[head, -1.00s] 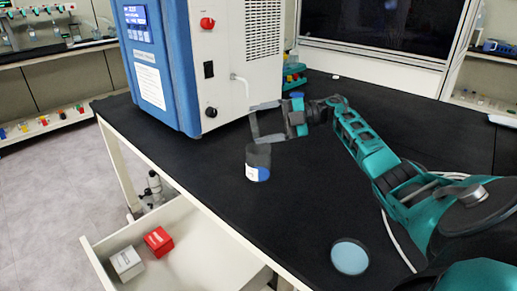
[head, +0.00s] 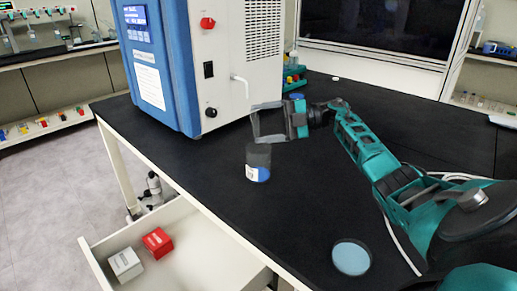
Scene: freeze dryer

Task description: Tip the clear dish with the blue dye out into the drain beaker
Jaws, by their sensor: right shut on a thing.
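My right gripper (head: 278,123) is above the drain beaker, its fingers spread wide and reaching left from the wrist. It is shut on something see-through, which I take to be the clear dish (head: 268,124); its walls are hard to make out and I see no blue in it. The drain beaker (head: 259,152) stands upright on the black bench just below the fingers. It has a grey, see-through upper part, a white label and deep blue low on its right side. My left gripper is not in view.
A pale blue round dish (head: 352,258) lies near the bench's front edge. The blue and white freeze dryer (head: 215,65) stands behind left, its spout near the gripper. An open drawer (head: 205,257) below holds a red box (head: 157,242) and a white box (head: 125,263). The bench between is clear.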

